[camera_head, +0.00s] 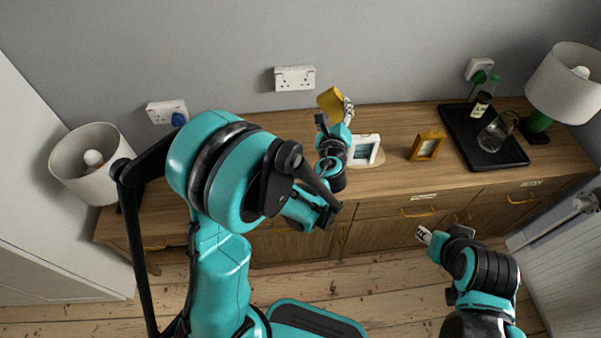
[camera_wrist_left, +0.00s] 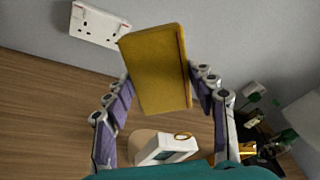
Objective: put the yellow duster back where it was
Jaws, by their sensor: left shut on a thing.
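The yellow duster (camera_head: 330,100) is a flat, yellow block-like thing. It also fills the middle of the left wrist view (camera_wrist_left: 157,70), tilted. My left gripper (camera_head: 347,108) is shut on the duster, with one finger at each side of it (camera_wrist_left: 160,90). It holds the duster above the back of the wooden sideboard (camera_head: 385,195), near the grey wall. My right gripper (camera_head: 425,236) is empty in front of the sideboard, far from the duster. It is too small to tell how far its fingers are apart.
A black tray (camera_head: 505,156) holds a bottle and a glass jug. White lamps (camera_head: 88,172) (camera_head: 568,90) stand at both ends.

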